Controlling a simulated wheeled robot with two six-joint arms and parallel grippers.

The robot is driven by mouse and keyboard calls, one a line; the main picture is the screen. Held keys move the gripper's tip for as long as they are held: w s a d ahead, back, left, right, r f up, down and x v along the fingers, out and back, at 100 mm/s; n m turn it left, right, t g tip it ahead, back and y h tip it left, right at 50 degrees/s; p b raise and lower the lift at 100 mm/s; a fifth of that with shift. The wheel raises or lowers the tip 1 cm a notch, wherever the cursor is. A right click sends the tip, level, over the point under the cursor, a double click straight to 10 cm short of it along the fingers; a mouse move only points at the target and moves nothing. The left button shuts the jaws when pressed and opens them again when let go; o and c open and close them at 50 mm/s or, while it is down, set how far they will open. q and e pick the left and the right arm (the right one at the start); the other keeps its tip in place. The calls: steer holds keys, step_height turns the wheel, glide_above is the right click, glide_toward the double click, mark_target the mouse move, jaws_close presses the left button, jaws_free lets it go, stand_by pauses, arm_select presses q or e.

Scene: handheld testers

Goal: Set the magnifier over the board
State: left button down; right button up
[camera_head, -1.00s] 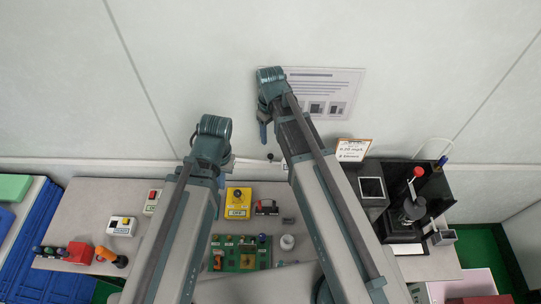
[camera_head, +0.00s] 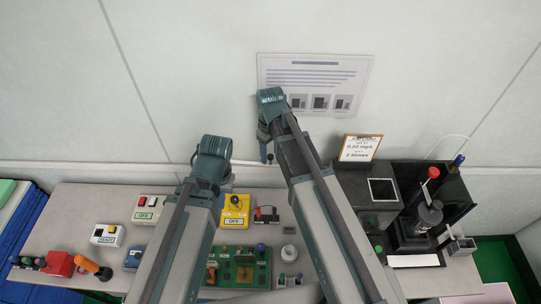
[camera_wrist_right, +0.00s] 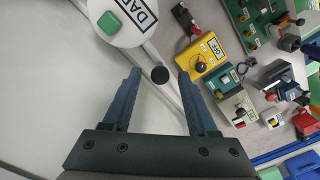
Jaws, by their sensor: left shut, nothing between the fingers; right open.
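The green board (camera_head: 262,270) lies on the bench in the head view, partly behind my arms. In the right wrist view it shows at the top right (camera_wrist_right: 262,22). A white round head with a green button and part of a label, seemingly the magnifier (camera_wrist_right: 130,18), is at the top of that view, cut by the edge. A black round knob (camera_wrist_right: 159,74) shows between the fingertips of my open right gripper (camera_wrist_right: 158,76); contact cannot be told. In the head view my right arm hides most of the magnifier. My left gripper (camera_head: 226,186) is shut, mostly hidden by its arm.
A yellow box (camera_head: 235,211) and several small testers stand left and centre on the bench. A black stand with a red knob (camera_head: 433,172) and a small sign (camera_head: 360,147) are at the right. The wall with a poster (camera_head: 315,72) rises behind.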

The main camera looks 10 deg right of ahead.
steer(key=shift+c, duration=0.3)
jaws_close()
stand_by(1.1)
